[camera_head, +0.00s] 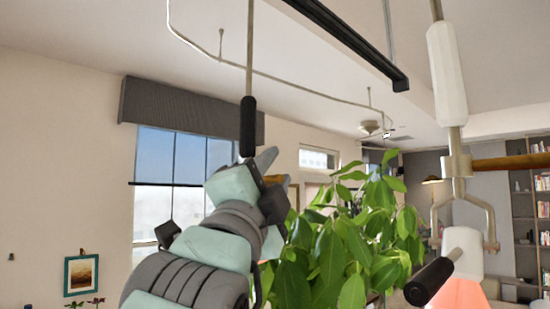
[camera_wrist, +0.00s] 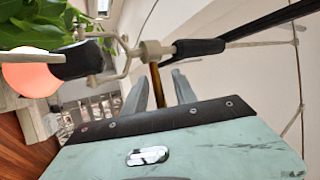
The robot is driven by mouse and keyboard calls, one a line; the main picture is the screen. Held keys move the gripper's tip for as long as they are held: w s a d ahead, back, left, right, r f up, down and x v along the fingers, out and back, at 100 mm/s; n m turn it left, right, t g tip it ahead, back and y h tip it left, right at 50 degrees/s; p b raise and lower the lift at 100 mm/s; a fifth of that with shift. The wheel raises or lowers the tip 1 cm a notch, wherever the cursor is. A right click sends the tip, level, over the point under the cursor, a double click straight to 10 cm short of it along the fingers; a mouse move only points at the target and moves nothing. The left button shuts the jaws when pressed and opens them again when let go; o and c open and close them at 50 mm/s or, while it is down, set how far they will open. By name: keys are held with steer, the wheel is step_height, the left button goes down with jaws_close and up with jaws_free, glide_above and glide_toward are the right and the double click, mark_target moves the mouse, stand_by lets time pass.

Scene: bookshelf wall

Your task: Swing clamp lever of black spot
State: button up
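The black spot's black sleeve (camera_head: 248,125) hangs on a thin rod in the head view; its lower parts are mostly hidden by my arm. In the wrist view show its sleeve (camera_wrist: 198,47), pale hub and fork, dark body (camera_wrist: 84,59) and glowing orange face (camera_wrist: 30,77). The brown clamp lever (camera_wrist: 157,85) runs from the hub down between my gripper's two fingers (camera_wrist: 162,72). Gaps show on both sides, so the fingers stand open around it. In the head view my gripper (camera_head: 268,178) is beside the brown lever, which is partly covered.
A second, white spot (camera_head: 447,75) hangs at the right, with a brown lever (camera_head: 508,162) and a black handle (camera_head: 430,281). A leafy plant (camera_head: 345,245) stands close behind my gripper. A black ceiling track (camera_head: 352,45) and a curved pale rail run above.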

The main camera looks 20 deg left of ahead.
steer(key=shift+w+r, duration=0.2)
steer(key=shift+w, duration=0.25)
jaws_close()
stand_by(1.2)
